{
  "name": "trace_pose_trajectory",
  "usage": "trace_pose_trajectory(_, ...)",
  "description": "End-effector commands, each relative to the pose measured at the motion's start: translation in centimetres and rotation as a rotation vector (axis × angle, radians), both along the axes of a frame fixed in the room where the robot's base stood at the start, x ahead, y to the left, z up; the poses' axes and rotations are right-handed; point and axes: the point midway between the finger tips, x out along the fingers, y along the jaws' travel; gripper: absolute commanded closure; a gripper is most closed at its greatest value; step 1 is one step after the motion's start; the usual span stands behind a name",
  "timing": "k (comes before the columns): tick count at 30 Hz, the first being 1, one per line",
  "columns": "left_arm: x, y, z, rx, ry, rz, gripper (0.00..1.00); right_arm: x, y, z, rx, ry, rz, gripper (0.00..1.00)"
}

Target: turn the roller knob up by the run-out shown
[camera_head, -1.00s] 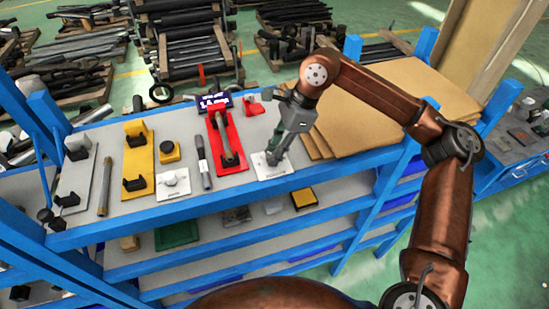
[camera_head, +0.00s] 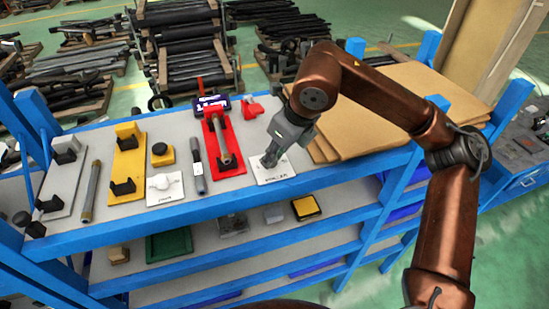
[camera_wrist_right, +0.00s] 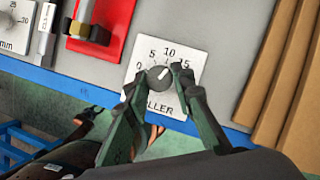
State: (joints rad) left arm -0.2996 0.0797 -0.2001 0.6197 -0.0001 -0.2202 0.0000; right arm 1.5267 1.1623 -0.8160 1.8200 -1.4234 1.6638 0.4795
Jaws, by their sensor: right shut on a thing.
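The roller knob is a dark round knob (camera_wrist_right: 159,77) on a white plate (camera_wrist_right: 142,52) marked ROLLER, with 0, 5, 10 and 15 around it. Its pale mark points up and right, roughly between 10 and 15. My right gripper (camera_wrist_right: 161,89) is shut on the knob, one finger on each side. In the head view my right gripper (camera_head: 270,160) hides the knob on its plate (camera_head: 284,174). A small blue display (camera_head: 211,102) behind the red stand has white text too small to read. My left gripper is not in view.
A red stand (camera_head: 232,168) holding a bar and a dark cylinder (camera_head: 198,168) are left of the plate. A second dial plate (camera_head: 165,194), a yellow stand (camera_head: 126,188) and a grey stand (camera_head: 62,192) are farther left. Brown boards (camera_head: 370,125) lie close on the right.

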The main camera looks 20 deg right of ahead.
Motion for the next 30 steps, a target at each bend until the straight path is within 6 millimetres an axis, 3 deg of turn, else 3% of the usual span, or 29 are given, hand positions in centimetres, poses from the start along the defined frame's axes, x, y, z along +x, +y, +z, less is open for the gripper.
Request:
trace_pose_trajectory(12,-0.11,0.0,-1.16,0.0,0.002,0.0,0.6,0.2,0.2,0.45,0.008,-0.012,-0.231,1.0)
trace_pose_trajectory(30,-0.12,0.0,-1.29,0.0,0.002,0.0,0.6,0.23,0.19,0.54,0.008,-0.012,-0.279,1.0)
